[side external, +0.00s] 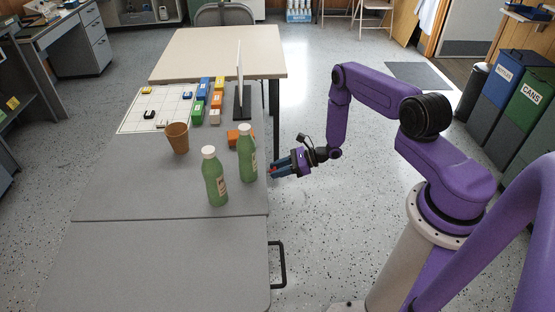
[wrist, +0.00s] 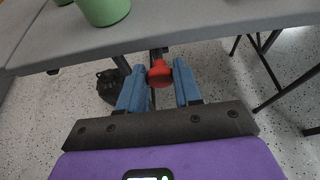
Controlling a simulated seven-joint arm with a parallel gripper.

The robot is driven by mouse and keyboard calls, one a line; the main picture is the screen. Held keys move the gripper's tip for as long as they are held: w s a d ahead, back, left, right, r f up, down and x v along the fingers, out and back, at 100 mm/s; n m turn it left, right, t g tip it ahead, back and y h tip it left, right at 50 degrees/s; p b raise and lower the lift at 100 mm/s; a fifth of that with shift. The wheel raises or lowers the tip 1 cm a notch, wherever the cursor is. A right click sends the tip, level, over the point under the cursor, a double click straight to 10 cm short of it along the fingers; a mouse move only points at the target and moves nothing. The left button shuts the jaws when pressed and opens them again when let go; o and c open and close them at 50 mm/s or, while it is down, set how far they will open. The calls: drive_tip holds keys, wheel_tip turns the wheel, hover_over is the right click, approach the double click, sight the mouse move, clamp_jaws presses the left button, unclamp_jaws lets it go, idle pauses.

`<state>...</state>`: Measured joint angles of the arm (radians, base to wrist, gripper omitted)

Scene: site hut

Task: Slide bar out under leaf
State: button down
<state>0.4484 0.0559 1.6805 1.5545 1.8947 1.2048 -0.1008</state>
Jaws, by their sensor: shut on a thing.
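My gripper (side external: 277,169) is just off the right edge of the grey table (side external: 110,195) in the side view. In the wrist view its blue fingers (wrist: 160,85) are shut on a red knob (wrist: 159,73). The knob sits below the table edge, with a dark metal bar (wrist: 154,53) behind it running toward the underside. Only a bit of red shows at the fingertips in the side view. A grey leaf (side external: 150,265) adjoins the table along a seam, with a black handle (side external: 279,264) on its right side. Most of the bar is hidden.
Two green bottles (side external: 214,177) stand near the right table edge, close to my gripper. A brown cup (side external: 177,138), coloured blocks (side external: 201,99) and a white grid sheet (side external: 157,108) lie farther back. A dark bag (wrist: 108,83) is on the floor under the table.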

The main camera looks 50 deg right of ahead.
drive_tip(key=s+a, duration=0.7)
drive_tip(key=s, duration=0.1)
drive_tip(key=shift+a, duration=0.4)
drive_tip(key=c, duration=0.8)
unclamp_jaws()
drive_tip(key=shift+w, duration=0.1)
drive_tip(key=v, duration=1.7)
drive_tip(key=shift+d, duration=0.2)
